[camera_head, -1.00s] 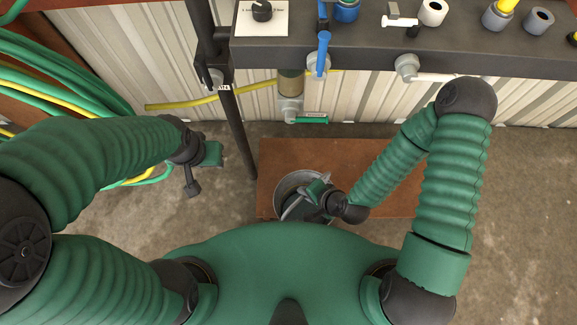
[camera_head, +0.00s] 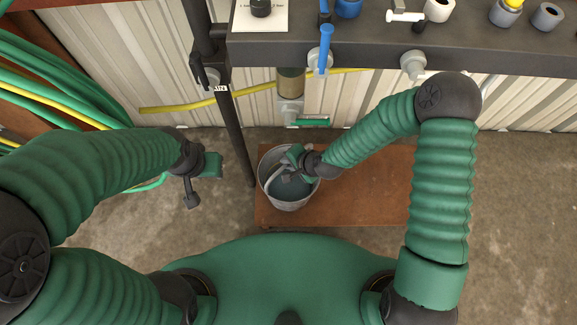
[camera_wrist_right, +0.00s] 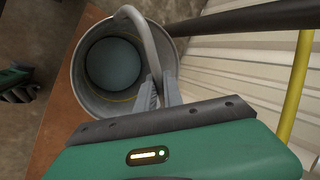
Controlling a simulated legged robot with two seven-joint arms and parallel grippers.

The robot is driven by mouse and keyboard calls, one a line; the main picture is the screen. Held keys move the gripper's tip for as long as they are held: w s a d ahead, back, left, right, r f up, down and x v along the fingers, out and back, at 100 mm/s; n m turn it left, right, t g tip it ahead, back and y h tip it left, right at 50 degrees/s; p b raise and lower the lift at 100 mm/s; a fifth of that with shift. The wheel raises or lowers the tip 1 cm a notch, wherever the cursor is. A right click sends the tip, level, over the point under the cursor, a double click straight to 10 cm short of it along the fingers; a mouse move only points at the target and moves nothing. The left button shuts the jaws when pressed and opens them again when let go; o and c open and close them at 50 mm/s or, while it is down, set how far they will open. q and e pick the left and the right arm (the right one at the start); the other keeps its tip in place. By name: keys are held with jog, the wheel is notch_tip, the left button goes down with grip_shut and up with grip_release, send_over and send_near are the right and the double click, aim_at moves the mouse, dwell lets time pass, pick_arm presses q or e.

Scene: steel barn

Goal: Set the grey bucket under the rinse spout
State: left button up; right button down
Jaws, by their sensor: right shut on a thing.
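The grey bucket (camera_head: 290,202) is over the left part of a rusty brown board; I cannot tell whether its base touches. Its inside looks bluish. My right gripper (camera_head: 287,160) is shut on its raised handle. The right wrist view shows the handle (camera_wrist_right: 143,38) between the fingers (camera_wrist_right: 160,93) and the open bucket (camera_wrist_right: 88,98) beyond. My left gripper (camera_head: 200,180) hangs apart to the left; its finger gap is unclear. Beyond the bucket are a low pipe fitting with a green part (camera_head: 308,123), a blue-lever tap (camera_head: 325,48) and a grey tap (camera_head: 413,64); the rinse spout's identity is unclear.
A dark upright post (camera_head: 236,135) stands close left of the bucket. A dark shelf (camera_head: 450,55) with knobs and fittings overhangs the back. The brown board (camera_head: 370,195) is bare to the right. Green and yellow hoses (camera_head: 55,85) hang at left.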

notch_tip(320, 180, down, 3)
jog(key=shift+r+b, duration=0.15)
jog(key=shift+b, duration=0.45)
jog(key=c, duration=1.5)
grip_release()
jog(key=shift+s, duration=0.1)
